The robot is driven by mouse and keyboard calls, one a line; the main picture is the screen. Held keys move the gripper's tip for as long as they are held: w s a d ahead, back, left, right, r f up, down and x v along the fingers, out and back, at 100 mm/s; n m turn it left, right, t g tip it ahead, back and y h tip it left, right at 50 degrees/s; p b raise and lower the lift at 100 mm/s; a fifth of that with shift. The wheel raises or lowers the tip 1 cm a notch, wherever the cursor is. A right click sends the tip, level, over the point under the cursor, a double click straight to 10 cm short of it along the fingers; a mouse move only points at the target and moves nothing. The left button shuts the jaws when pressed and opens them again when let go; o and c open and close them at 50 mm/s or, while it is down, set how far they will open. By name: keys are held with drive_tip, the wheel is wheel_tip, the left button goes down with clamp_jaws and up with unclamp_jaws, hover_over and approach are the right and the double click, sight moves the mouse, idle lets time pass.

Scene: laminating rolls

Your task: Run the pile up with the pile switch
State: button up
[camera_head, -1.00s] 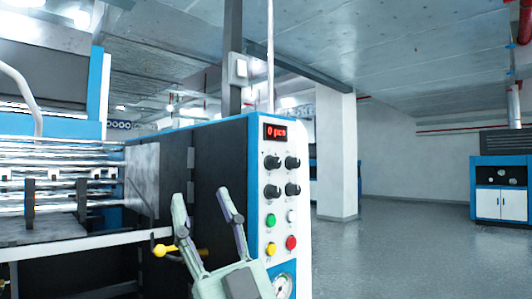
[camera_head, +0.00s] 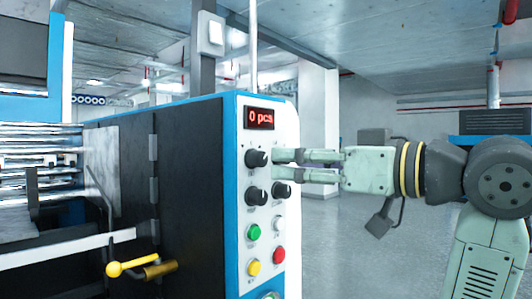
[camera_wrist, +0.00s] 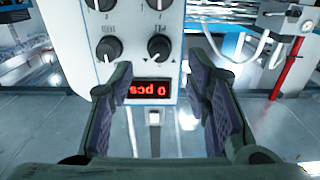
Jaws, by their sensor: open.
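The control panel (camera_head: 268,200) is on the machine's end face, with a red display reading 0 pcs (camera_head: 260,117) above dark rotary knobs. The upper left knob (camera_head: 257,158) and lower knobs (camera_head: 256,195) show; my fingers largely cover the upper right one. I cannot tell which knob is the pile switch; the labels are too small. My gripper (camera_head: 276,165) is open and empty, coming from the right at upper-row height. In the wrist view, which shows the panel upside down, the upper left knob (camera_wrist: 160,48) lies between my fingers (camera_wrist: 160,68); contact is not visible.
Green (camera_head: 254,232), yellow (camera_head: 254,268) and red (camera_head: 279,255) buttons sit below the knobs. A yellow-knobbed lever (camera_head: 118,268) sticks out on the machine's dark side. Open floor (camera_head: 350,255) lies right of the panel.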

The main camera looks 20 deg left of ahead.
sight(263, 160)
drive_tip(key=p+x, duration=0.1)
drive_tip(key=x, duration=0.5)
drive_tip(key=shift+a+p, duration=0.2)
drive_tip(key=shift+p, duration=0.1)
clamp_jaws()
